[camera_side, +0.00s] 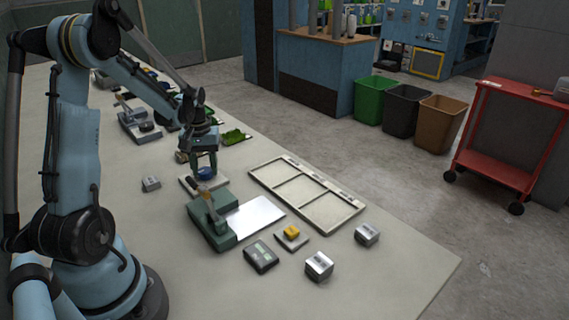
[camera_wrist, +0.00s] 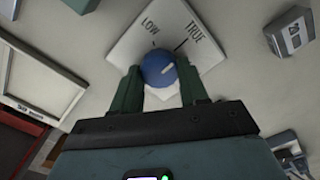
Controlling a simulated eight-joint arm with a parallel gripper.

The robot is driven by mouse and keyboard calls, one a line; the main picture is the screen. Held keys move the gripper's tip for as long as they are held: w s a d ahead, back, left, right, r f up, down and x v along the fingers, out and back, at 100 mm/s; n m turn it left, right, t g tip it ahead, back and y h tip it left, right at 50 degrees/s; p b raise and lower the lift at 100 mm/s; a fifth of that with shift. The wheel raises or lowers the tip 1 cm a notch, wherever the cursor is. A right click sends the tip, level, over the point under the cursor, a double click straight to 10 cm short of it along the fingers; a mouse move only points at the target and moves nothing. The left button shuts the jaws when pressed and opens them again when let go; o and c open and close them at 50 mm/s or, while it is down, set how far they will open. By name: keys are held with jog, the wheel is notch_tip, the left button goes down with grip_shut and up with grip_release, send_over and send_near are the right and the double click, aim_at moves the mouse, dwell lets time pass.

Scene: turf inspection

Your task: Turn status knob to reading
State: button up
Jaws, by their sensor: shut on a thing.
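The status knob (camera_wrist: 158,68) is round and blue with a short white pointer mark. It sits on a white plate (camera_wrist: 135,45) printed LOW and TRUE, each with a dark tick. In the wrist view the mark lies right of the knob's middle and slants slightly up to the right, lower than the TRUE tick. My gripper (camera_wrist: 160,85) is shut on the knob, one green finger on each side. In the side view my gripper (camera_side: 206,165) points down over the blue knob (camera_side: 205,174). The fingers hide parts of the knob's sides and the plate's near part.
A green device (camera_side: 212,232) with a metal plate (camera_side: 255,215) stands just in front of the knob plate. A framed tray (camera_side: 306,193) lies to the right. A small grey block (camera_side: 151,184) is to the left. Several small blocks lie near the table's front; bare table lies between.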

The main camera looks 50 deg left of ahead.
aim_at(205, 170)
jog(key=o, duration=1.1)
jog(key=shift+c, duration=0.2)
jog(key=shift+r, duration=0.15)
notch_tip(205, 170, up, 12)
jog(key=s+d+m+t, duration=0.1)
jog(key=d+m+t, duration=0.6)
jog(key=d, duration=1.9)
jog(key=m, duration=0.4)
jog(key=shift+s, duration=0.2)
